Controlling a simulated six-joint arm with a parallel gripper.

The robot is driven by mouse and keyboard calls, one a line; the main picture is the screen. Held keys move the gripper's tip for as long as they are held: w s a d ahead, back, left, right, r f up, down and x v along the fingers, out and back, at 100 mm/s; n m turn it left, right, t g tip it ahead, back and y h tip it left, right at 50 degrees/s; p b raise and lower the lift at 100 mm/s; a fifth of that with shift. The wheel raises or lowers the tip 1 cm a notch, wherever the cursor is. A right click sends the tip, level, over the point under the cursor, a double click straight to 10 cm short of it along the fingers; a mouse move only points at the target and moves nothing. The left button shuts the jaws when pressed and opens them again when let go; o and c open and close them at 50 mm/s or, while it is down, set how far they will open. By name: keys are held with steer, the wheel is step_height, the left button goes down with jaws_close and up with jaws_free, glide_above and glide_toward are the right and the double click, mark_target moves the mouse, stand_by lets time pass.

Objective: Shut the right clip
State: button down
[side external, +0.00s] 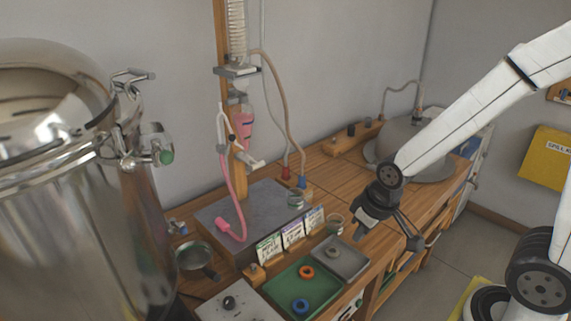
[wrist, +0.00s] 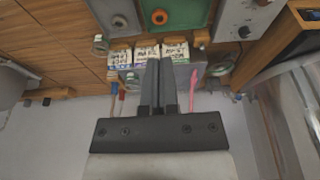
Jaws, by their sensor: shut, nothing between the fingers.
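A large polished steel pot (side external: 75,230) stands at the left of the side external view, close to that camera. Metal clip-like fittings sit at its rim: one upper lever (side external: 132,80) sticks out to the right, and a lower fitting with a green knob (side external: 160,150) is on the right side. I cannot tell which is the right clip or whether either is shut. My gripper (side external: 362,233) is far to the right of the pot, above the bench, pointing down. Its fingers (wrist: 155,62) are together and empty in the wrist view. The pot's clips do not show there.
A green tray (side external: 325,299) with rings, a grey tray (side external: 354,266) and upright label cards (side external: 292,237) stand between my gripper and the pot. A glass column on a wooden post (side external: 222,60) rises behind, with a pink hose (side external: 240,212). A small pan (side external: 193,257) lies beside the pot.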

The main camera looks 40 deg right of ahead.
steer(key=c, duration=1.3)
jaws_free()
steer(key=shift+s+d+f, duration=0.15)
steer(key=shift+s+d, duration=0.05)
steer(key=shift+s, duration=0.3)
steer(key=o, duration=0.7)
steer(key=shift+w, duration=0.3)
steer(key=shift+o, duration=0.6)
steer(key=w+r+m+t, duration=0.1)
steer(key=w+r+t, duration=0.2)
steer(key=w, duration=1.4)
steer(key=t, duration=0.4)
steer(key=shift+w+a+r+m, duration=0.15)
steer(key=shift+w+a+m, duration=0.15)
steer(key=shift+w+a, duration=0.05)
steer(key=t+y, duration=0.2)
steer(key=t, duration=0.5)
glide_toward(235, 139)
steer(key=w+f, duration=0.1)
steer(key=w, duration=0.1)
steer(key=shift+w+r+m+t+y, duration=0.15)
steer(key=shift+r+m+t+y, duration=0.05)
steer(key=shift+m+t+y, duration=0.25)
steer(key=shift+w, duration=0.1)
steer(key=shift+w+a, duration=0.2)
steer(key=shift+w, duration=1.05)
steer(key=shift+w+a, duration=0.25)
steer(key=shift+w, duration=0.95)
steer(key=shift+w+a, duration=0.2)
steer(key=shift+w, duration=1.05)
